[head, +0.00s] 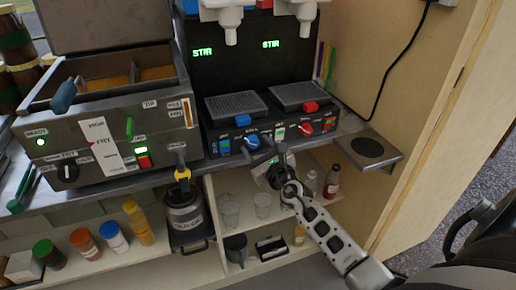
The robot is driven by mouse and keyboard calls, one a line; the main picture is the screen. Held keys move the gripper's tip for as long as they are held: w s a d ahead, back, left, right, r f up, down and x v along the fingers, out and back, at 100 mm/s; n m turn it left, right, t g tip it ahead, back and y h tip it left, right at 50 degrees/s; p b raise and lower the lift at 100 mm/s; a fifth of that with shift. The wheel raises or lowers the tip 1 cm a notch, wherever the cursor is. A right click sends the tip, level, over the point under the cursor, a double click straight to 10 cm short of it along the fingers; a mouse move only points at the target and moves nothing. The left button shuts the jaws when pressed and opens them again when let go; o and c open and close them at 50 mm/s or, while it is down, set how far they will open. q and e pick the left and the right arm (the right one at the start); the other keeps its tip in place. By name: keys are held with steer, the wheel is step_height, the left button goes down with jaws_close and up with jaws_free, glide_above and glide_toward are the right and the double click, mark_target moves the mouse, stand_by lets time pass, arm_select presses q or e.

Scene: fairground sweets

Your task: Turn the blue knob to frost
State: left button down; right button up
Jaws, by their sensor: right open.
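The blue knob (252,141) is on the front panel of the black two-sided machine (212,150), left of centre. Its pointer is too small to read. A green display reading STIR (202,52) is above the left side. My right gripper (265,150) is open, just right of and slightly below the blue knob, with its fingers towards the panel. I cannot tell whether a finger touches the knob. My left gripper is not in view.
A red knob (305,129) and a red switch (330,124) sit to the right on the panel, a blue switch (224,146) to the left. The fryer (110,140) stands left. Glasses (229,210) and bottles (332,181) stand on the shelf below.

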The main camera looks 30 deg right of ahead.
steer(key=c, duration=1)
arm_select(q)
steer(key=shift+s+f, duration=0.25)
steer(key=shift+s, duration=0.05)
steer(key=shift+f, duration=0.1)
arm_select(e)
steer(key=shift+o, duration=0.2)
